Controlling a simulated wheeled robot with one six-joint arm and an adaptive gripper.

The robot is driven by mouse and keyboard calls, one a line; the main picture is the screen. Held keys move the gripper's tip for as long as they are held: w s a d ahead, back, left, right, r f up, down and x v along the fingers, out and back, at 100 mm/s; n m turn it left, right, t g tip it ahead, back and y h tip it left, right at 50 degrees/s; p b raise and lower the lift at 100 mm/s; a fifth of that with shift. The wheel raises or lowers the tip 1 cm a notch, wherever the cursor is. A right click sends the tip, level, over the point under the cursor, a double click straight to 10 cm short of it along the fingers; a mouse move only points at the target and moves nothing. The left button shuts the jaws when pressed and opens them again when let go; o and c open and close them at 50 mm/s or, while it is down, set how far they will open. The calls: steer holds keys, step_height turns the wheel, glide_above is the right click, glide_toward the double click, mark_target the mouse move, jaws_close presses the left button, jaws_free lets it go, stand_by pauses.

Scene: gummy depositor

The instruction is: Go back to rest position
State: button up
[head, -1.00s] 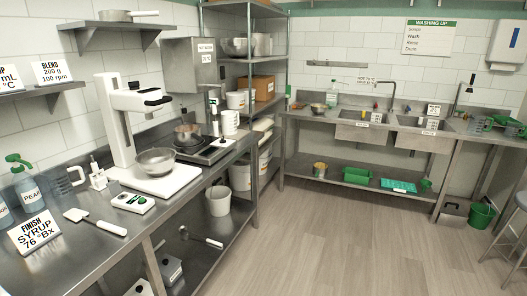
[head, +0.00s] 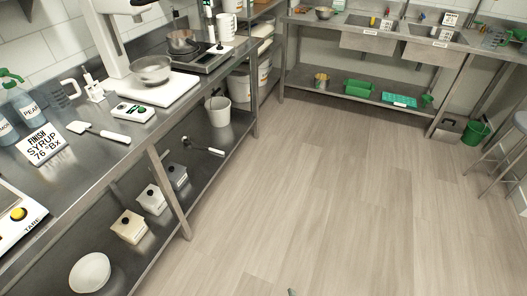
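Only a small grey tip (head: 291,292) shows at the bottom edge of the head view, over the floor. It may be the end of my gripper; the rest is out of frame, and whether it is open or shut cannot be seen. Nothing is seen held. The steel bench (head: 105,152) runs along the left, apart from this tip. On it stand a white mixer with a metal bowl (head: 151,69), a pot (head: 182,42) on a hot plate, a white spatula (head: 98,132) and a syrup sign (head: 41,144).
The wooden floor (head: 310,190) is wide and clear. The bench's lower shelf holds a white bucket (head: 217,111), several small lidded boxes and a white bowl (head: 90,272). Sinks (head: 432,50) stand at the back. A stool (head: 505,150) and green bucket (head: 476,132) are at right.

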steer(key=s+d+r+m+t, duration=0.1)
steer(key=s+d+r+m, duration=0.3)
steer(key=s, duration=0.4)
steer(key=s+d+r+m, duration=0.1)
steer(key=s+d+r, duration=0.2)
steer(key=s+r, duration=0.35)
steer(key=s+d+r+m+t, duration=0.1)
steer(key=s+d+r+m, duration=0.1)
steer(key=s+r, duration=0.3)
steer(key=s+d+r+m+t+h, duration=0.1)
steer(key=s+r+m, duration=0.3)
steer(key=r, duration=0.7)
steer(key=shift+s+d, duration=0.35)
steer(key=shift+d, duration=0.05)
